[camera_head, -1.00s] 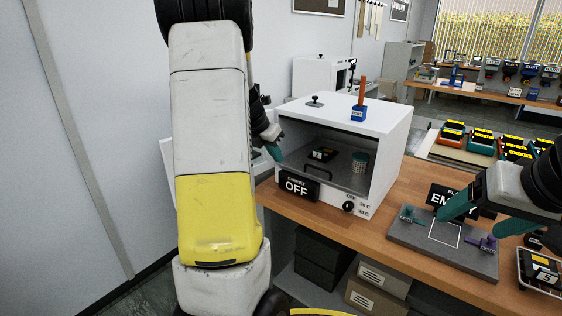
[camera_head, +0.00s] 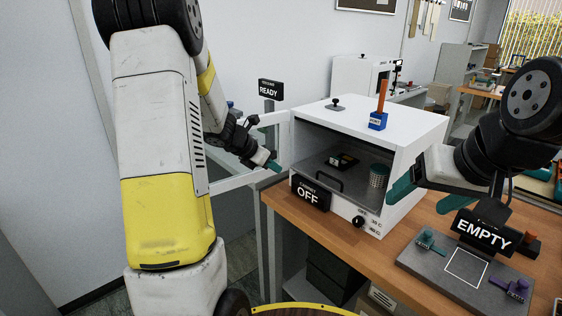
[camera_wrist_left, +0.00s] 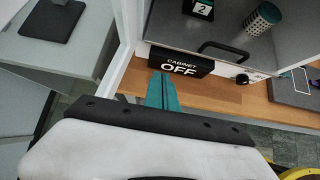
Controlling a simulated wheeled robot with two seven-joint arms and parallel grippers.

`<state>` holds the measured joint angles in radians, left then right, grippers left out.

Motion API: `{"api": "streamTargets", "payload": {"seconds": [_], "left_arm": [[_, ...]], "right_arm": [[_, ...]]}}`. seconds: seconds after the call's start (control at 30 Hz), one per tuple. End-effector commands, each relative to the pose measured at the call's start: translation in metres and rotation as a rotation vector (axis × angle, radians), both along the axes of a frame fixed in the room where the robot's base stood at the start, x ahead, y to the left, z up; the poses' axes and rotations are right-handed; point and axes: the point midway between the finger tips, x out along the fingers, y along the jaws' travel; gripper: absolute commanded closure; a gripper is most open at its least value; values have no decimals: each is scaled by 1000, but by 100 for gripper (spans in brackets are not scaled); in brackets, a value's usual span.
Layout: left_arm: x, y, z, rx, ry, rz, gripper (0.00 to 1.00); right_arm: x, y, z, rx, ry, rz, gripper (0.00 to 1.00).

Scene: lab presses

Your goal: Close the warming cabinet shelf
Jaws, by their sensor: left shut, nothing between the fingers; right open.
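The white warming cabinet (camera_head: 372,118) stands on the wooden bench with its front open. Its grey shelf (camera_head: 345,176) with a black handle (camera_head: 327,177) is inside and also shows in the left wrist view (camera_wrist_left: 236,56). A small black numbered item (camera_head: 341,161) and a perforated green-grey cup (camera_head: 377,177) are on the shelf. The cabinet's white-framed door (camera_head: 240,181) appears swung open to the left. My left gripper (camera_head: 274,165) is shut and empty, at the left of the cabinet opening, near the door frame. My right gripper (camera_head: 415,188) is in front of the cabinet's right side.
An "OFF" sign (camera_head: 310,192) stands at the cabinet's front left, below the shelf handle. A grey plate (camera_head: 465,272) with pegs and an "EMPTY" sign (camera_head: 482,233) lies to the right. A blue block with an orange handle (camera_head: 379,119) is on the cabinet top.

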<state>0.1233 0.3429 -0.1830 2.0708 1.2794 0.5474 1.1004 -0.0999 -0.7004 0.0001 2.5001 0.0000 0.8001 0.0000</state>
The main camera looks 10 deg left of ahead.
Motion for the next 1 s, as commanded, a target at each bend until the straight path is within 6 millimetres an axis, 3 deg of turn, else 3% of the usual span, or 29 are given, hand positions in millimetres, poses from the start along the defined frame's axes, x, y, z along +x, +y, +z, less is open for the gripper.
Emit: {"api": "streamTargets", "payload": {"seconds": [0.27,0.53,1.0], "left_arm": [[34,-25,-45,0,5,0,100],[62,-45,-42,2,0,-1,100],[68,-49,-42,1,1,0,100]], "right_arm": [[0,0,0,0,0,0,24],[0,0,0,0,0,0,24],[0,0,0,0,0,0,24]]}}
